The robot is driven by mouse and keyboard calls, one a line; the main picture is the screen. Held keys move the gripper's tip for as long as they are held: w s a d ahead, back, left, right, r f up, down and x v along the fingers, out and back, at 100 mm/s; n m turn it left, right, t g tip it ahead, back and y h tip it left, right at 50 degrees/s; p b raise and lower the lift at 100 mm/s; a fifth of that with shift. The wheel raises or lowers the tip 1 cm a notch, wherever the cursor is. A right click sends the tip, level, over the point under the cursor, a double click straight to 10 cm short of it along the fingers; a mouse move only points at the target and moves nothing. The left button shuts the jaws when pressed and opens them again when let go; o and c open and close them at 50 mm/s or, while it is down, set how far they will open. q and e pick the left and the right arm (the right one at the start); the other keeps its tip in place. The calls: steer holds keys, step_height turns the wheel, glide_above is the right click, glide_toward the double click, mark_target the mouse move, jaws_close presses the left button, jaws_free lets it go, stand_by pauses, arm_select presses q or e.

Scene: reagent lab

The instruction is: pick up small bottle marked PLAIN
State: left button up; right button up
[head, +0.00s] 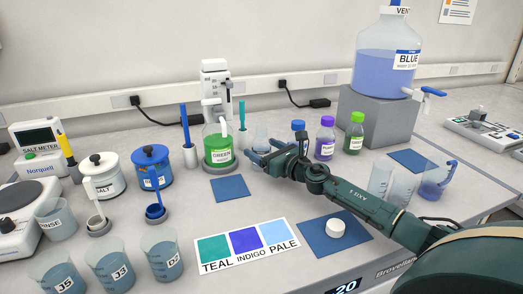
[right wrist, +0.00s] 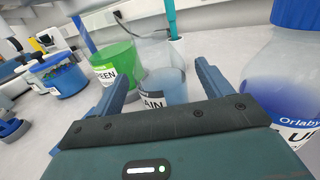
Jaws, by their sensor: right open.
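The small bottle marked PLAIN stands in the right wrist view (right wrist: 163,88) as a clear bottle with pale blue liquid. Only "AIN" of its label shows. In the head view it is the clear bottle (head: 261,133) right of the green bottle, its lower part hidden by my gripper. My right gripper (head: 262,155) is open; its blue fingers reach low toward the bottle. In the right wrist view the gripper (right wrist: 164,62) has one finger on each side of the bottle. I cannot tell whether either finger touches it. My left gripper is not in view.
A blue-capped bottle (head: 298,126) stands close on the right, looming large in the wrist view (right wrist: 292,75). Purple (head: 325,140) and green-capped (head: 354,135) bottles stand further right. A white round piece (head: 335,228) lies on a blue mat (head: 318,240).

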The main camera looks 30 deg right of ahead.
mark_target(258, 145)
steer(key=shift+w+a, duration=0.15)
steer(key=shift+w, duration=0.65)
steer(key=shift+w+a, duration=0.1)
steer(key=shift+w, duration=0.65)
steer(key=shift+r, duration=0.1)
steer(key=c, duration=1.2)
